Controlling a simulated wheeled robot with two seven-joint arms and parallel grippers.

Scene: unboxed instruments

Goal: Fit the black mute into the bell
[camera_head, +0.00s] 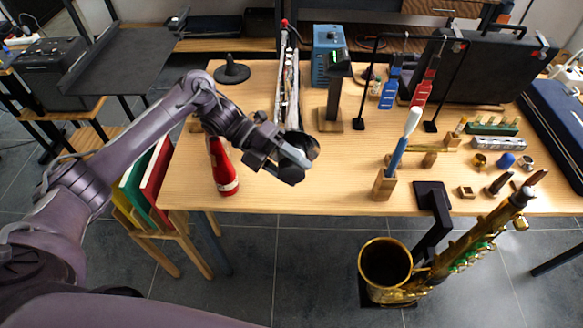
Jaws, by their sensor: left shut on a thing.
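The saxophone stands upright on a stand in front of the table, and its open brass bell (386,262) faces up. I see nothing sitting in the bell's mouth. My left gripper (295,164) is above the table's front left part, up and to the left of the bell and well apart from it. It is shut on the black mute (306,145), a dark round piece partly hidden behind the gripper. My right gripper is out of view.
A red bottle (222,168) stands left of my left gripper. A wooden holder (384,185) with a blue-handled brush is near the table's front edge. A black cone on a disc (232,72) sits at the back left. The table front between bottle and holder is clear.

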